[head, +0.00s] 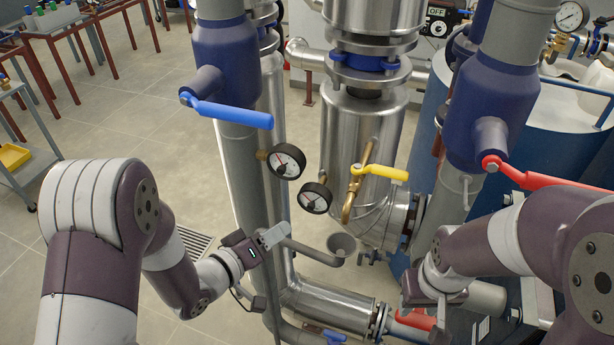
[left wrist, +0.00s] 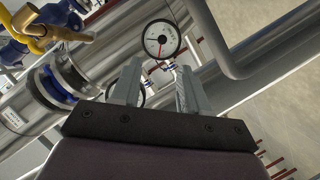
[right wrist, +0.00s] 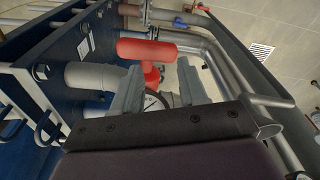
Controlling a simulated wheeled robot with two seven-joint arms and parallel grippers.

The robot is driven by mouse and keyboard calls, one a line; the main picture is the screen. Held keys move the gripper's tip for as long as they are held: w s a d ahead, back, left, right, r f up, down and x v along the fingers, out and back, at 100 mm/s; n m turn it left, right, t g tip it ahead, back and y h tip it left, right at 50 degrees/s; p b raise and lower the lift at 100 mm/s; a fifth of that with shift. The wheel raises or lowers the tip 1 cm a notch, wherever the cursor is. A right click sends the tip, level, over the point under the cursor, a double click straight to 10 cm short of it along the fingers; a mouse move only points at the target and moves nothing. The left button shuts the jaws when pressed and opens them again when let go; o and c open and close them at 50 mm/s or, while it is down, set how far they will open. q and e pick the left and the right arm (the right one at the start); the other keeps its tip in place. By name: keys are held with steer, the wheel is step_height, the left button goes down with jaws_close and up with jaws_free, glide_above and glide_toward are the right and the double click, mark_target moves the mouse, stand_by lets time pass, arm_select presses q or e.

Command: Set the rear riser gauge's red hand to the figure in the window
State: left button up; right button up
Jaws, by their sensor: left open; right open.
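Two round white-faced gauges show in the head view: an upper one (head: 287,161) on the grey riser pipe and a lower one (head: 315,197) beside the steel column. I cannot tell which is the rear riser gauge. In the left wrist view a gauge (left wrist: 161,39) with a red hand lies just beyond the fingertips; another (left wrist: 140,95) is partly hidden behind a finger. My left gripper (head: 275,237) is open and empty, below both gauges. I cannot read a figure in a window.
A blue lever (head: 232,113), a yellow lever (head: 382,172) and a red lever (head: 545,180) stick out among the pipes. A panel marked OFF (head: 438,22) stands at the back. Open floor lies at the left.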

mark_target(310, 209)
steer(key=shift+w+a, duration=0.35)
steer(key=shift+w, duration=0.05)
arm_select(q)
steer(key=p+x, duration=0.1)
steer(key=x, duration=0.6)
steer(key=shift+w+d+p, duration=0.15)
steer(key=shift+d+p, duration=0.15)
steer(key=x, duration=0.3)
steer(key=shift+w+a+f, duration=0.15)
steer(key=shift+w+f, duration=0.2)
arm_select(e)
steer(key=shift+s+d+r, duration=0.1)
steer(key=shift+s+r, duration=0.1)
steer(key=shift+r, duration=0.3)
steer(key=shift+s+d+r, duration=0.1)
steer(key=shift+s+r, duration=0.05)
steer(key=shift+r, duration=0.35)
arm_select(q)
steer(key=shift+w, duration=0.1)
arm_select(e)
steer(key=shift+a, duration=0.1)
arm_select(q)
steer(key=shift+r, duration=0.1)
steer(key=shift+s, duration=0.3)
steer(key=shift+c, duration=1.2)
steer(key=c, duration=0.5)
steer(key=shift+w, duration=0.1)
jaws_close()
arm_select(e)
steer(key=shift+s, duration=0.2)
